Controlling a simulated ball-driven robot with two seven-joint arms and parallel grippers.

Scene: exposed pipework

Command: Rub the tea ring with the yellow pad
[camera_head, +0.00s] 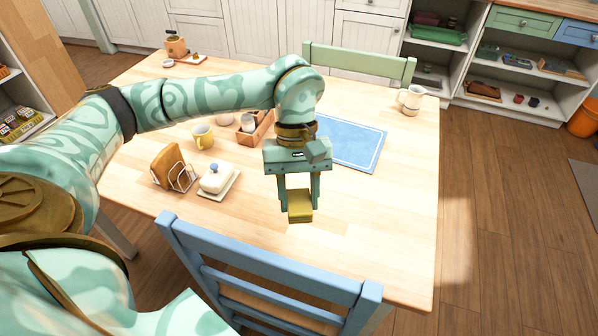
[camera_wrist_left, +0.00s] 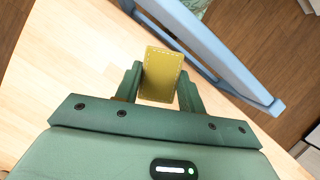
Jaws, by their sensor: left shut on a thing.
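My left gripper (camera_head: 300,203) is shut on the yellow pad (camera_head: 300,212), over the near part of the wooden table (camera_head: 385,240). In the left wrist view the pad (camera_wrist_left: 161,74) sits between the two green fingers of the gripper (camera_wrist_left: 160,90). I cannot tell whether the pad touches the tabletop or is held just above it. I see no tea ring on the bare wood in either view; it may be hidden under the pad or gripper. My right gripper is not in view.
A blue chair (camera_head: 262,262) stands at the near edge. Left of the gripper are a butter dish (camera_head: 216,178), a toast rack (camera_head: 172,170) and a yellow mug (camera_head: 203,137). A blue mat (camera_head: 350,143) lies behind, and a jug (camera_head: 411,99) stands far right.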

